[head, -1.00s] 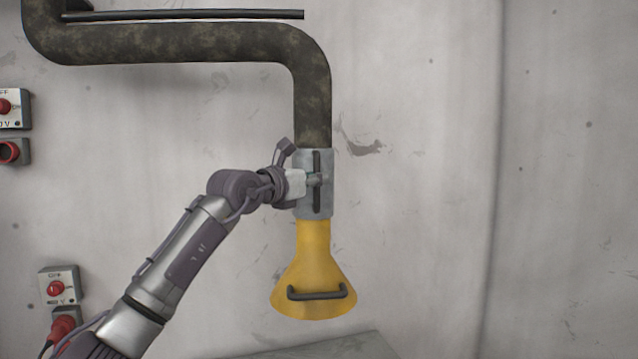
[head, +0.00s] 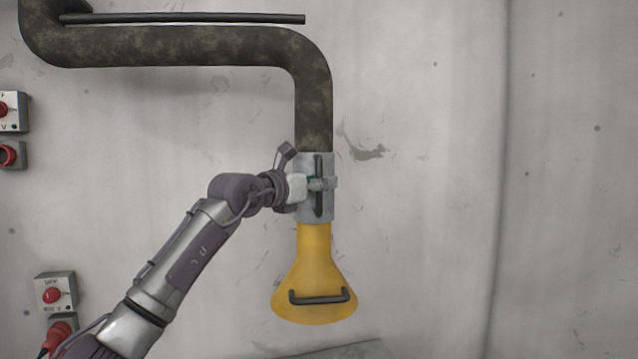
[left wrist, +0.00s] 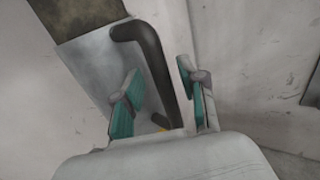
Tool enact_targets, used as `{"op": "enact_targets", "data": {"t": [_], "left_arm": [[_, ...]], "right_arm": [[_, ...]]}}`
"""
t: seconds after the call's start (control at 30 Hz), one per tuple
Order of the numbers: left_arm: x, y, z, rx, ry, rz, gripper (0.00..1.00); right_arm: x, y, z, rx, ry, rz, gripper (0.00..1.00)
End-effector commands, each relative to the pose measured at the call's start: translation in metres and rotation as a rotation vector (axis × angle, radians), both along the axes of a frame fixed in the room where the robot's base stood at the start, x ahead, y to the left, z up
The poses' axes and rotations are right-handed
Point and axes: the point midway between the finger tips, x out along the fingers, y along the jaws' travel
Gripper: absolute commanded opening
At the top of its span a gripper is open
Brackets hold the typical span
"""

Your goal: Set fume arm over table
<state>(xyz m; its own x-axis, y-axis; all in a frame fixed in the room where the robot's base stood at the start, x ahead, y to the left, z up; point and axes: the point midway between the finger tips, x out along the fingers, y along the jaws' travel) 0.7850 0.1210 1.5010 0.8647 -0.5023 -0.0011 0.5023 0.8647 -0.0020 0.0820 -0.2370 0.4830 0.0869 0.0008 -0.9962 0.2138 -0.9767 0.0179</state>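The fume arm hangs against the wall: a dark mottled pipe (head: 190,46) bends down into a grey collar (head: 305,212) with a vertical black handle (head: 318,204), above a yellow hood (head: 312,270). My left gripper (head: 322,183) is at the collar's handle. In the left wrist view the black handle (left wrist: 152,60) runs between the teal-padded fingers of the left gripper (left wrist: 160,98). They stand apart around it, with a gap visible on the left finger's side. A grey flat surface (head: 350,351), perhaps the table, shows at the bottom edge below the hood. My right gripper is not in view.
A second black handle (head: 320,298) is on the hood's front. A dark rod (head: 185,18) runs above the pipe. Switch boxes (head: 55,292) with red knobs and plugs are on the wall at left. The area right of the hood is clear.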

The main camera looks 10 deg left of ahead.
Motion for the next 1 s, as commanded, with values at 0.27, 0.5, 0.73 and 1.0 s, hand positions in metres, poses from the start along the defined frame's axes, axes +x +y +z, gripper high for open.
{"op": "enact_targets", "data": {"t": [0.27, 0.5, 0.73, 1.0], "left_arm": [[-0.008, 0.005, 0.0, -0.001, -0.002, 0.0, 0.41], [-0.042, 0.026, 0.0, 0.002, -0.003, 0.001, 0.41], [-0.081, 0.049, 0.0, 0.001, -0.002, 0.002, 0.41], [-0.103, 0.061, 0.0, -0.001, 0.001, 0.001, 0.41]], "right_arm": [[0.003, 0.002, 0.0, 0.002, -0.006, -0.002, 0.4], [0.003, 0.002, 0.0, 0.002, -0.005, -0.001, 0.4], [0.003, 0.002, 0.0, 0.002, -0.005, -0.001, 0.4], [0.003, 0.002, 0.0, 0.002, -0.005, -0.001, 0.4]]}}
